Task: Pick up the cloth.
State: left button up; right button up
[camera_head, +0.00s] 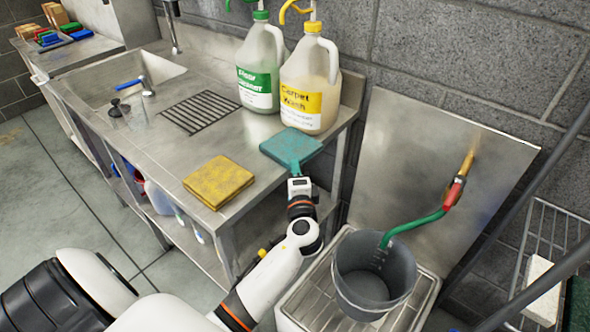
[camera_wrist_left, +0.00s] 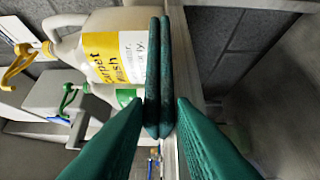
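A teal cloth (camera_head: 292,145) lies flat at the right end of the metal counter, by its front edge and in front of the jugs. In the left wrist view the cloth (camera_wrist_left: 160,75) shows edge-on as two stacked layers. My left gripper (camera_head: 295,176) is at its near edge. Its green fingers (camera_wrist_left: 160,112) lie on either side of the cloth, very close to it. I cannot tell whether they press on it. A yellow folded cloth (camera_head: 219,182) lies on the counter to the left. My right gripper is not in view.
A green-labelled jug (camera_head: 258,75) and a yellow-labelled jug (camera_head: 308,90) stand behind the teal cloth. A drying rack (camera_head: 199,112) and sink (camera_head: 125,85) are to the left. A grey bucket (camera_head: 372,285) with a green hose (camera_head: 415,226) stands at the lower right.

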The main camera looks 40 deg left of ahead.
pick_arm(q)
jog(key=shift+f, duration=0.15)
grip_shut()
notch_tip(320, 180, up, 3)
jog(key=shift+f+p, duration=0.15)
jog(key=shift+p, duration=0.9)
jog(key=s+d+r+p, duration=0.3)
jog(key=s+d+r, duration=0.2)
jog(key=s+d, duration=0.4)
jog(key=shift+s, duration=0.85)
